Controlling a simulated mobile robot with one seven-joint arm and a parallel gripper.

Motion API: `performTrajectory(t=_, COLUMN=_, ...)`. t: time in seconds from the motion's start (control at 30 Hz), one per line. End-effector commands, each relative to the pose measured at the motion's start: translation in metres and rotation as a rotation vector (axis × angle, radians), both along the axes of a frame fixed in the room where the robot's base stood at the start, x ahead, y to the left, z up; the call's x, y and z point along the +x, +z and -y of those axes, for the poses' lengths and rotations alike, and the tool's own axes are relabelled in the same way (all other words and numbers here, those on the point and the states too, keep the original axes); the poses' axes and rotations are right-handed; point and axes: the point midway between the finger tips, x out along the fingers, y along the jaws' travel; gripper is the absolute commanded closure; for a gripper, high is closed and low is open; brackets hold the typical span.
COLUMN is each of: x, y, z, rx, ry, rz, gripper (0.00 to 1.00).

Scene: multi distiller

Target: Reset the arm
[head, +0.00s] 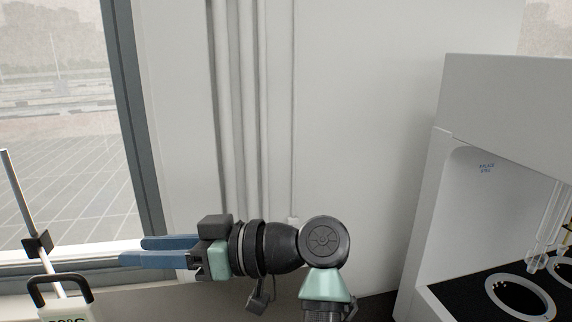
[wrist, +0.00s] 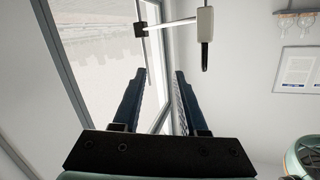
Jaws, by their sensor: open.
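My gripper (head: 158,252) has blue fingers and points left in the head view, in front of the window's lower frame. The arm behind it is black and pale green. In the wrist view my gripper (wrist: 152,88) is open, with both blue fingers apart and nothing between them. The fingers point toward the window and a stand rod beyond them.
A white distiller (head: 420,215) with glass tubes stands at the right. A stand rod with a clamp (head: 38,244) and a device with a black handle and display (head: 68,312) are at lower left, near my fingers. Pipes (head: 236,120) run down the wall.

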Motion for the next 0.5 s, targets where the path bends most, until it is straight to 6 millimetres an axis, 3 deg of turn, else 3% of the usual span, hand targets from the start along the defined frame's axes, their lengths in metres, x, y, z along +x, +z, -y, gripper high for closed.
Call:
performTrajectory(t=0.13, x=0.036, y=0.024, z=0.012, rx=-0.044, ry=-0.352, rz=0.081, gripper=0.58)
performTrajectory(t=0.27, x=0.055, y=0.065, z=0.043, rx=-0.004, ry=-0.66, rz=0.199, gripper=0.58)
performTrajectory(t=0.37, x=0.052, y=0.109, z=0.075, rx=0.07, ry=-0.878, rz=0.319, gripper=0.58)
performTrajectory(t=0.5, x=0.017, y=0.18, z=0.124, rx=0.231, ry=-1.145, rz=0.529, gripper=0.58)
